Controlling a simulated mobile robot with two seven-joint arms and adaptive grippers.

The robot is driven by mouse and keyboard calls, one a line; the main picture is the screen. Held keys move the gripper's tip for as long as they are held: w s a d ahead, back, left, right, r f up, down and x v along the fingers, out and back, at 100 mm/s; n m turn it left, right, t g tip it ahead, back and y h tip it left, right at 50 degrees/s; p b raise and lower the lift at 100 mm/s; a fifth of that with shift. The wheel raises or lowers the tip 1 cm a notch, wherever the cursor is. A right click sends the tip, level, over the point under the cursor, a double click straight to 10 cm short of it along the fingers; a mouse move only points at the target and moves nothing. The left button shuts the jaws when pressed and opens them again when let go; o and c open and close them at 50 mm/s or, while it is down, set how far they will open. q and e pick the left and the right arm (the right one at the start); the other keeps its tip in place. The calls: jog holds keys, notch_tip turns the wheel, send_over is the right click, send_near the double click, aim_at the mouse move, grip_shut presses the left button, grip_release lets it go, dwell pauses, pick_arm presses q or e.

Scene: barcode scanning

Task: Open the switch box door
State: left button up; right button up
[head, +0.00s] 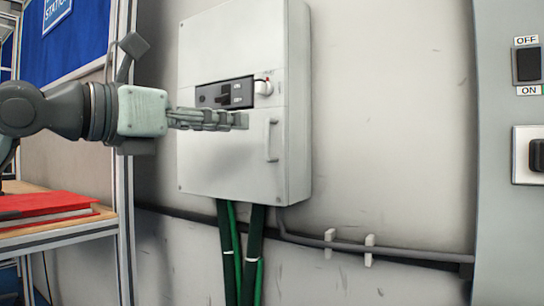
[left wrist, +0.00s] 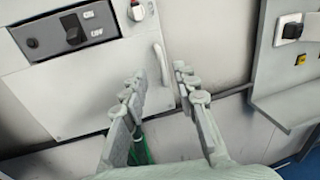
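The switch box (head: 232,60) is a light grey wall cabinet in the middle of the head view. Its door carries a vertical handle (head: 272,141) on the lower right, which also shows in the left wrist view (left wrist: 162,63). The door looks shut. My left gripper (head: 240,120) is in front of the door, left of the handle in the head view. In the left wrist view its fingers (left wrist: 159,84) are spread, with the handle beyond the gap between them. My right gripper is not in view.
Green cables (head: 228,245) run down below the box, and a conduit (head: 400,251) runs right along the wall. A grey panel with an on/off switch (head: 527,65) stands at the right. A table with a red mat (head: 40,204) is at the left.

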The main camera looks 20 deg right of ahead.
aim_at(265, 125)
pick_arm(q)
jog(key=x, duration=0.7)
jog(key=shift+w+d+p, duration=0.2)
jog(key=shift+d+p, duration=0.05)
jog(key=shift+p, duration=0.05)
jog(key=shift+c, duration=0.2)
grip_shut()
